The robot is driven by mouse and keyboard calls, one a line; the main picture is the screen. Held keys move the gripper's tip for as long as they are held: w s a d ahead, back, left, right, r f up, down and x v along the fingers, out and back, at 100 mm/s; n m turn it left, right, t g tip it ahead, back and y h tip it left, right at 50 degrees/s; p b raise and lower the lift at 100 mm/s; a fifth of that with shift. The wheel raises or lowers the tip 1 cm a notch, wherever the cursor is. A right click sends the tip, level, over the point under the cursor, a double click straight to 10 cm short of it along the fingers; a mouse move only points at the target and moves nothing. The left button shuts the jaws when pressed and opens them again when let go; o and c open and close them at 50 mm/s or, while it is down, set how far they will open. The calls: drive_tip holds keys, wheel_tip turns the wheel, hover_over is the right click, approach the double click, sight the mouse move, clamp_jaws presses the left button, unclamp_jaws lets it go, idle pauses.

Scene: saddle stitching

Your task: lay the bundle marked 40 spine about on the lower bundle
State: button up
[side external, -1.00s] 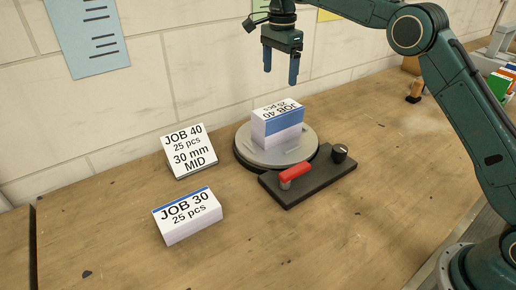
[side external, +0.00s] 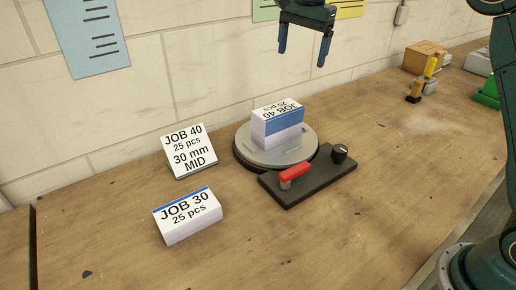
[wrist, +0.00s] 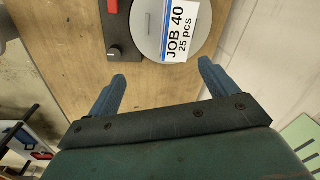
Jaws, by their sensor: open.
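The bundle marked JOB 40 (side external: 277,109) lies label up on a round grey turntable (side external: 246,155), its print upside down in the side view. A blue spine band faces the near side. Below the band is a pale layer (side external: 278,139) that looks like the lower bundle, flush under it; the far side is hidden. The label also shows in the wrist view (wrist: 180,30). My gripper (side external: 302,57) is open and empty, well above and to the right of the stack, touching nothing. Its spread fingers show in the wrist view (wrist: 162,72).
A JOB 30 bundle (side external: 188,216) lies at the front left. A sign reading JOB 40, 25 pcs, 30 mm, MID (side external: 190,151) leans behind it. A dark base plate with a red lever (side external: 295,172) and black knob (side external: 340,153) adjoins the turntable. The wall stands behind.

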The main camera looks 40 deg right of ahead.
drive_tip(key=s+d+r+n+t, duration=0.15)
drive_tip(key=s+n, duration=0.25)
drive_tip(key=s, duration=0.5)
drive_tip(key=s+r+n+t, duration=0.1)
drive_tip(key=s+r+n, duration=0.2)
drive_tip(key=s, duration=0.6)
drive_tip(key=s+f+n+t, duration=0.1)
drive_tip(key=s+f+n, duration=0.2)
drive_tip(key=s, duration=0.5)
drive_tip(key=s+f+n+t, duration=0.1)
drive_tip(key=s+f+n, duration=0.3)
drive_tip(key=s, duration=0.5)
wheel_tip(320, 180, down, 2)
drive_tip(key=shift+s+d+f, duration=0.1)
drive_tip(key=shift+s+d, duration=0.2)
drive_tip(key=shift+d, duration=0.05)
